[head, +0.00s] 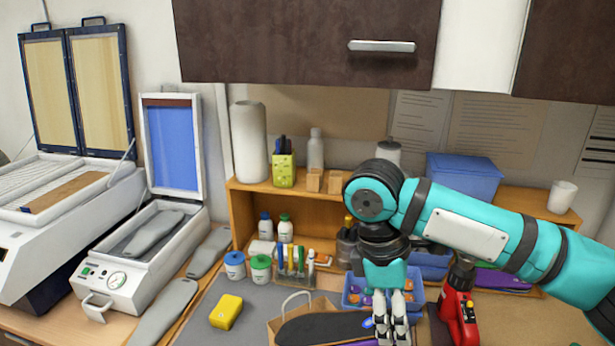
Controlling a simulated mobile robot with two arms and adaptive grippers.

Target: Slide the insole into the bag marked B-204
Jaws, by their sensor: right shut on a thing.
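My right gripper (392,335) is low at the bottom centre, its arm coming in from the right. Its fingers are shut at the right end of a dark insole (318,328) with a small blue patch near the fingers. The insole lies roughly level, its other end pointing left. A brown paper bag (274,323) with a white handle stands directly behind and beside the insole, partly covered by it. No B-204 mark is readable on the bag. I cannot tell whether any of the insole is inside the bag. My left gripper is not in view.
A yellow block (226,312) lies on the grey mat (203,328) left of the bag. A red drill (459,312) stands close right of my gripper. A blue bin (352,286) is just behind. Grey insoles (165,312) lie by the white press (125,275).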

